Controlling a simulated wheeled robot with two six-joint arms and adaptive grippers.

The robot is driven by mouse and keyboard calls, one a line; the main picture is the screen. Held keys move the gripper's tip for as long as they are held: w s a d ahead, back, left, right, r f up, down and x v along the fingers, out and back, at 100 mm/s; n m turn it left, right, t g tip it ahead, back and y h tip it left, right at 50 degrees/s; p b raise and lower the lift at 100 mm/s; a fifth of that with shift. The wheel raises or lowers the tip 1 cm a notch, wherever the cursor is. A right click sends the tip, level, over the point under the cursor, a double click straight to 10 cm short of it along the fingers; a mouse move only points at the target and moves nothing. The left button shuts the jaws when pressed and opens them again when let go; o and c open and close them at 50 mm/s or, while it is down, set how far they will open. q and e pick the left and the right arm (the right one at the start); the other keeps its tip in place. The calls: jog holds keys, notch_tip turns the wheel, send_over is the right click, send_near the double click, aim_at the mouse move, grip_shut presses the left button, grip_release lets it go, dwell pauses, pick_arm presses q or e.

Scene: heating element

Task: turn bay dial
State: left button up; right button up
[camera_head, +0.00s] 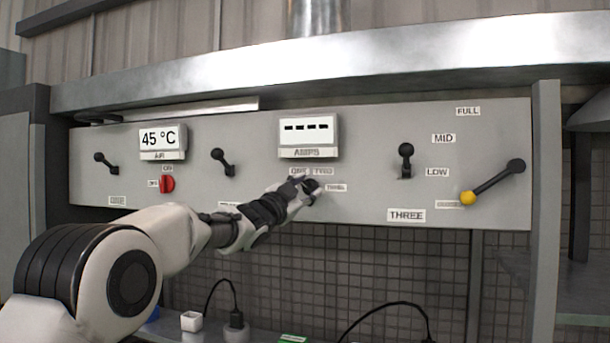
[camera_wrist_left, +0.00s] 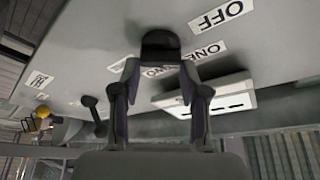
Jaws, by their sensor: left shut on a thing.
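The bay dial (camera_head: 311,186) is a dark round knob on the grey panel, below the AMPS display (camera_head: 308,134). Labels ONE and TWO (camera_head: 311,171) sit above it, with another label to its right. My left gripper (camera_head: 302,184) is at the dial and shut on it, hiding part of it. In the left wrist view the black dial (camera_wrist_left: 160,44) sits between the two fingertips (camera_wrist_left: 160,62). The OFF label (camera_wrist_left: 221,15) and ONE label (camera_wrist_left: 205,52) show beside it. I cannot tell which label the dial points to. My right gripper is in neither view.
Black levers stand on the panel at left (camera_head: 105,162), centre-left (camera_head: 222,163) and right (camera_head: 406,160). A larger lever (camera_head: 494,180) with a yellow end is at far right. A red switch (camera_head: 167,184) sits below the 45 °C display (camera_head: 162,140).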

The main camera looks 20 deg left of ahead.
pick_arm(q)
jog(key=shift+r+m+g+h+p, duration=0.1)
jog(key=shift+m+g+h+p, duration=0.3)
jog(key=shift+m+p, duration=0.7)
jog(key=shift+r+m+g+h+p, duration=0.15)
jog(key=shift+m+g+p, duration=0.45)
jog(key=shift+m, duration=0.9)
jog(key=shift+f+h, duration=0.1)
jog(key=shift+h, duration=0.15)
